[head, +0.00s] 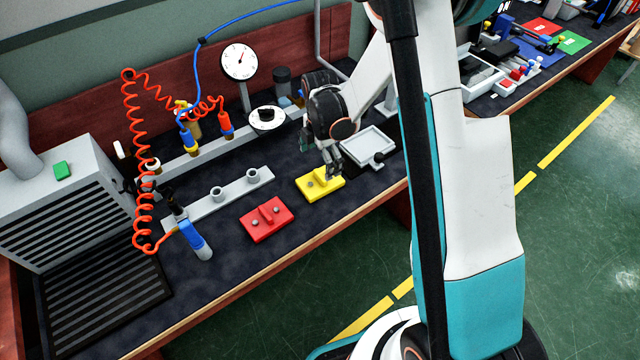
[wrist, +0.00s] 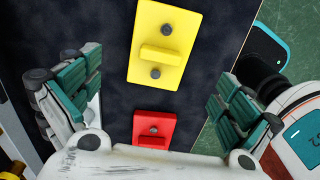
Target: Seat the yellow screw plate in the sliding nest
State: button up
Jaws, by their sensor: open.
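The yellow screw plate (head: 320,184) lies flat on the dark bench top. It has a raised yellow grip bar and dark screws, and shows whole in the wrist view (wrist: 171,22). My gripper (head: 331,165) is above the plate, pointing down. In the wrist view its two fingers (wrist: 160,95) are wide apart with nothing between them but bench and plates. The sliding nest seems to be the pale rectangular tray (head: 367,130) with a dark knob, just right of and behind the yellow plate. The tray looks empty.
A red screw plate (head: 267,222) lies left of the yellow one and partly shows in the wrist view (wrist: 150,118). A grey rail with sockets (head: 243,188) and a blue tool (head: 196,241) lie further left. A round dial (head: 239,62) stands behind. The bench's front edge is close.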

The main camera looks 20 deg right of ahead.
aim_at(320, 175)
notch_tip(320, 175, down, 8)
jog(key=b, duration=0.3)
jog(key=shift+f, duration=0.1)
jog(key=shift+c, duration=0.5)
jog(key=c, duration=1.2)
